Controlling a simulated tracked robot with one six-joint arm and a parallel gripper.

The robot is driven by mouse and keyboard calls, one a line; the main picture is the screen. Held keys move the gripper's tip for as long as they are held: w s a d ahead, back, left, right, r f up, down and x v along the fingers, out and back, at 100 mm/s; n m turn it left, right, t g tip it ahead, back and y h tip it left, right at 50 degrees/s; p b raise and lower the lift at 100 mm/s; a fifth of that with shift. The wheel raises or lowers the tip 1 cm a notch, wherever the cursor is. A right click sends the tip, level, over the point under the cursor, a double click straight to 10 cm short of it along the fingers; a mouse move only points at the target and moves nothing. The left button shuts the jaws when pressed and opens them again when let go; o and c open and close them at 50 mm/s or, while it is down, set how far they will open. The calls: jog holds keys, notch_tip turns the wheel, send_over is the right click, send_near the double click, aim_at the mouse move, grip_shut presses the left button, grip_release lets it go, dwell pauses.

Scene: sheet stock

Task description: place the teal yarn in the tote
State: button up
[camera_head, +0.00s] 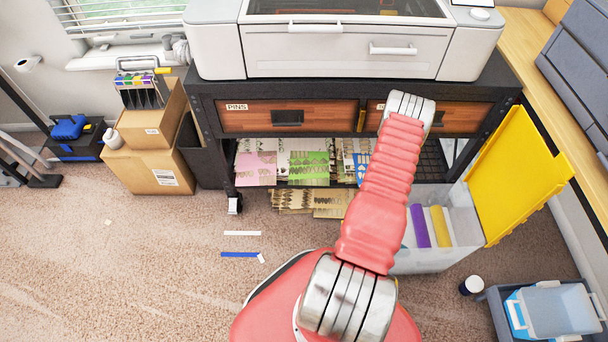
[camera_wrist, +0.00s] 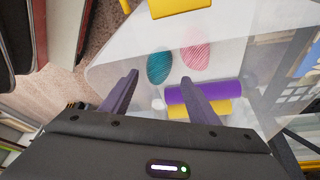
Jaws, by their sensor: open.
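The teal yarn (camera_wrist: 160,67) is an oval, ridged ball in the wrist view. It lies inside the pale translucent tote (camera_wrist: 112,68), left of a pink striped yarn (camera_wrist: 196,53). My gripper (camera_wrist: 160,78) is open, its two dark fingers apart and pointing toward the teal yarn. Nothing is held between them, and the yarn shows just past the fingertips. In the head view the tote (camera_head: 465,232) stands at the right with its yellow lid (camera_head: 515,175) raised. My arm hides the tote's left part, and neither the teal yarn nor my gripper can be seen there.
A purple roll (camera_head: 420,227) and a yellow roll (camera_head: 440,227) are also in the tote. A dark workbench (camera_head: 205,92) carrying a large white machine (camera_head: 340,52) stands behind. The carpet at left is mostly clear.

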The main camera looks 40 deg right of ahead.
jog(key=w+d+r+n+h, duration=0.1)
jog(key=w+d+r+n, duration=0.15)
jog(key=w+r, duration=0.65)
jog(key=w+d+r+n+h, duration=0.1)
jog(key=w+r+n, duration=0.35)
jog(key=r, duration=0.85)
jog(key=w+a+r+n+t, duration=0.1)
jog(key=w+a+r+n, duration=0.2)
jog(key=r, duration=0.4)
jog(key=w+a+r+t+h, duration=0.1)
jog(key=w+a+r, duration=0.2)
jog(key=w+r, duration=0.3)
jog(key=w+a+r+n+t, duration=0.1)
jog(key=w+a+r+n, duration=0.15)
jog(key=r, duration=0.45)
jog(key=w+a+r+n+t, duration=0.25)
jog(key=a+r+n, duration=0.55)
jog(key=a+r, duration=1.1)
jog(key=s+a+r+n+t+y, duration=0.1)
jog(key=s+a+r+n, duration=0.1)
jog(key=a, duration=0.5)
jog(key=s+a+r+n+t+y, duration=0.1)
jog(key=s+a+r+n+y, duration=0.1)
jog(key=s+a+n, duration=0.3)
jog(key=s+a+r+n+t+y, duration=0.2)
jog(key=s+a+r+n, duration=0.1)
jog(key=a, duration=0.6)
jog(key=shift+s+a, duration=0.3)
